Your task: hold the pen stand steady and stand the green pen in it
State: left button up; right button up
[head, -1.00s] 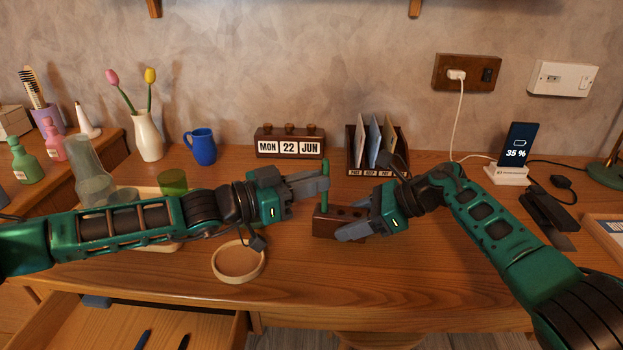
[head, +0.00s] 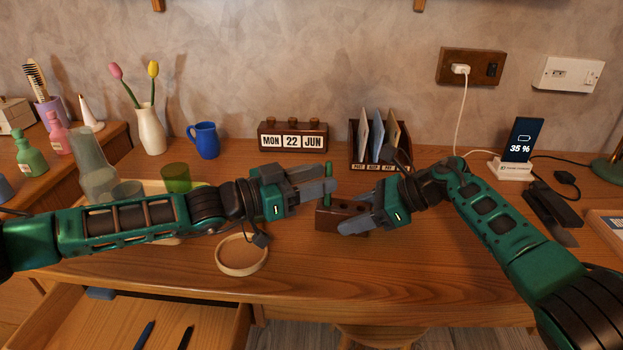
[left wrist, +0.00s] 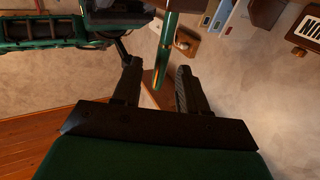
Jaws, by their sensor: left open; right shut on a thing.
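The dark brown pen stand (head: 326,222) is a low block with holes on the desk. My right gripper (head: 352,220) is shut on it from the right. The green pen (head: 328,196) stands upright at the left end of the stand, its lower end apparently in a hole there. My left gripper (head: 328,180) is open at the pen's upper part, coming from the left. In the left wrist view the pen (left wrist: 166,45) shows between the two spread fingers (left wrist: 156,75). Fingers partly hide the pen in the head view, and its lower tip is not visible.
A letter rack (head: 397,165) and a date block (head: 292,148) stand behind the stand. A round wooden tray (head: 242,273) lies in front of my left arm. A green glass (head: 175,179) stands behind that arm. An open drawer (head: 110,330) is below the desk's front-left edge.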

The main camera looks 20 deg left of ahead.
pick_arm(q)
jog(key=v, duration=1.2)
pick_arm(e)
jog(key=o, duration=1.1)
jog(key=shift+o, duration=0.2)
